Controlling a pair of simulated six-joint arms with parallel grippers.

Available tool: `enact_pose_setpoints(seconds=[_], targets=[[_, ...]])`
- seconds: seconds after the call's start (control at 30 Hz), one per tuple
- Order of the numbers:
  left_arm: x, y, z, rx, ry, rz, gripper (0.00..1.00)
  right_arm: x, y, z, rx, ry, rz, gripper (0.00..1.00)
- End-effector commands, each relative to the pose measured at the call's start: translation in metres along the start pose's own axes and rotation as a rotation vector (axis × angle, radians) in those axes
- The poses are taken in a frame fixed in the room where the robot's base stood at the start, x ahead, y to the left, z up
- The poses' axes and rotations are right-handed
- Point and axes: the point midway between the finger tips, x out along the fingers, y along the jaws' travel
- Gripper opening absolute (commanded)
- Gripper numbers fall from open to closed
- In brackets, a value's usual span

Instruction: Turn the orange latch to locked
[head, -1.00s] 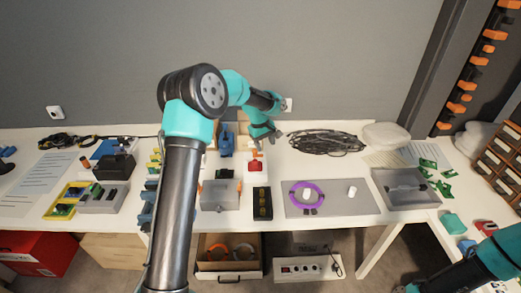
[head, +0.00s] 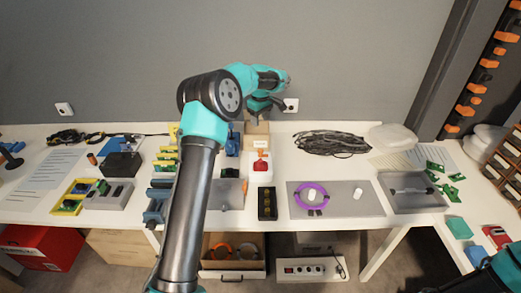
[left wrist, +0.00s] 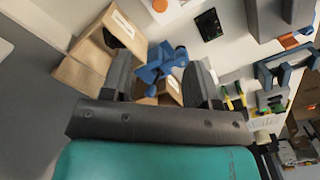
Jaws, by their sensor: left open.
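The grey box (head: 226,194) lies on the table, partly hidden behind my left arm. A small orange piece (head: 244,186) shows at its right edge; its setting is too small to read. In the left wrist view a grey box (left wrist: 285,12) with an orange piece (left wrist: 290,41) shows at the top right. My left gripper (head: 268,108) is open and raised near the wall, beyond the box. In the left wrist view its fingers (left wrist: 161,78) stand apart, with a blue object (left wrist: 162,66) below between them. My right gripper is out of view.
A white box with a red top (head: 262,166) and a black block (head: 267,203) stand right of the grey box. Cardboard boxes (left wrist: 112,40) are near the left gripper. A grey mat (head: 345,203) holds a purple ring (head: 311,195). A black cable coil (head: 330,143) lies behind it.

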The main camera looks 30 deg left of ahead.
Motion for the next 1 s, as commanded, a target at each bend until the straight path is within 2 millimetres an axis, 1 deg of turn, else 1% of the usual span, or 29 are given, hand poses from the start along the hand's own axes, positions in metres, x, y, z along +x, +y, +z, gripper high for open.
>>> enact_pose_setpoints(seconds=[0.8,1.0], targets=[[0.136,-0.001,0.001,0.000,-0.002,-0.002,0.55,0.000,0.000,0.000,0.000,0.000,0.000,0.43],[0.156,0.000,0.001,0.001,-0.001,-0.001,0.55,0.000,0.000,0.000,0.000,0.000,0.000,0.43]])
